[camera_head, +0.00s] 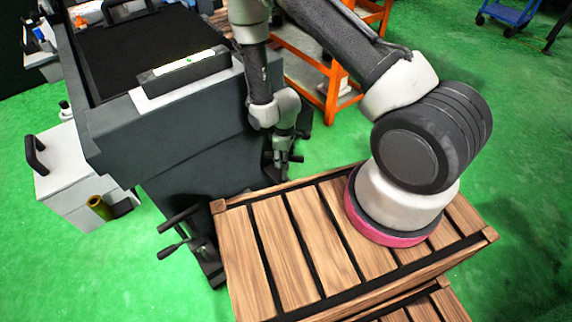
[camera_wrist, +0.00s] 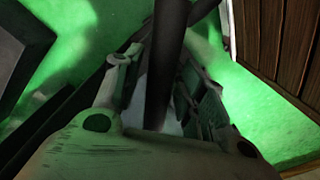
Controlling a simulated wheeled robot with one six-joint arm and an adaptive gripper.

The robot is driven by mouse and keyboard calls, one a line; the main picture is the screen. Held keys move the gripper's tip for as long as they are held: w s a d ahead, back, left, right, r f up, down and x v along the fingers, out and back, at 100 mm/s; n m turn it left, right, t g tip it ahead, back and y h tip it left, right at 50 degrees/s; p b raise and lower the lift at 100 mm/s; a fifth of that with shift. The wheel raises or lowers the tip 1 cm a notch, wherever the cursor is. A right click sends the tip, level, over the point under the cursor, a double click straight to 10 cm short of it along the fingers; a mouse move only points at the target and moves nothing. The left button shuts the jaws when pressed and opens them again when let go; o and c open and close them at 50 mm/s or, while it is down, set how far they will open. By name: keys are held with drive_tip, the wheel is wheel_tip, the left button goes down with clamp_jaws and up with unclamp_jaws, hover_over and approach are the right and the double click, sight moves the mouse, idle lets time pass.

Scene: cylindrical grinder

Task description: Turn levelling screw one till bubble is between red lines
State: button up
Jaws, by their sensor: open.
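A dark levelling screw with cross handles (camera_head: 175,232) stands at the grey machine's near lower corner, left of the wooden crate. A second dark screw (camera_head: 270,172) is at the machine's right corner, partly hidden by my gripper (camera_head: 283,150). I cannot tell which is number one. In the wrist view my gripper (camera_wrist: 160,72) is open, its fingers on either side of a dark upright bar (camera_wrist: 168,60); contact is unclear. The level (camera_head: 186,72) lies on the machine's top edge with a small green vial; its bubble and red lines are too small to read.
The slatted wooden crate (camera_head: 275,245) stands close to the machine's right side, under my arm; it also shows in the wrist view (camera_wrist: 285,45). An orange frame (camera_head: 330,95) stands behind. A white box (camera_head: 75,175) is at left. Green floor is open at right.

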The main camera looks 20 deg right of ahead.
drive_tip(key=shift+f, duration=2.35)
clamp_jaws()
